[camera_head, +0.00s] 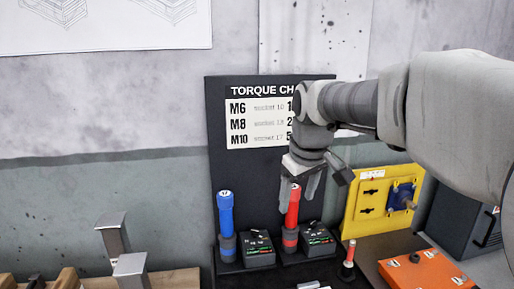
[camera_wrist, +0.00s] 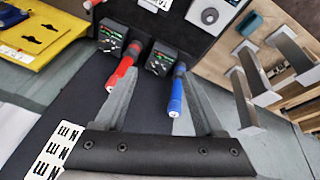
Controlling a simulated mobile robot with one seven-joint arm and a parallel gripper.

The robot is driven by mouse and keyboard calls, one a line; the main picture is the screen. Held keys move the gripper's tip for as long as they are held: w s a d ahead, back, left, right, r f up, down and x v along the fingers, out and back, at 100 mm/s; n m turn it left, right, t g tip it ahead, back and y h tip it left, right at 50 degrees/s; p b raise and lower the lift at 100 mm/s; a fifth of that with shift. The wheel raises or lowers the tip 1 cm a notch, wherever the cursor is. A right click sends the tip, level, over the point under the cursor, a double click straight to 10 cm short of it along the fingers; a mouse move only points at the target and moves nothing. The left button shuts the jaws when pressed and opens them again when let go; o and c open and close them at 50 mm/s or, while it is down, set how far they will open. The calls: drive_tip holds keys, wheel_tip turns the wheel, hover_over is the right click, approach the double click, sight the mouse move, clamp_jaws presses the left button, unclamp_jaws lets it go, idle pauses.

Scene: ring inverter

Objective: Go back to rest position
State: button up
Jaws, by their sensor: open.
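My gripper (camera_head: 299,190) hangs fingers down in front of the torque chart board (camera_head: 226,165). Its two fingers are spread apart, and the wrist view shows nothing held between them (camera_wrist: 157,85). A red-handled tool (camera_head: 291,215) stands upright on the dark stand, just below and partly overlapped by the fingers. It also shows beside the left finger in the wrist view (camera_wrist: 120,73). A blue-handled tool (camera_head: 225,213) stands upright to the left, and shows near the right finger in the wrist view (camera_wrist: 176,95). Contact with either tool cannot be told.
Two black boxes (camera_head: 259,248) (camera_head: 308,240) sit beside the tools. A yellow panel (camera_head: 374,212), an orange box (camera_head: 424,272) and a dark blue case (camera_head: 455,228) are at the right. Metal brackets (camera_head: 112,237) stand at the left. Open air lies above the blue tool.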

drive_tip(key=s+d+f+m, duration=0.2)
drive_tip(key=s+f+m, duration=0.1)
drive_tip(key=s, duration=0.8)
drive_tip(key=s+d+f+m+t, duration=0.1)
drive_tip(key=s+d+f+m, duration=0.2)
drive_tip(key=s, duration=0.8)
drive_tip(key=shift+d, duration=0.25)
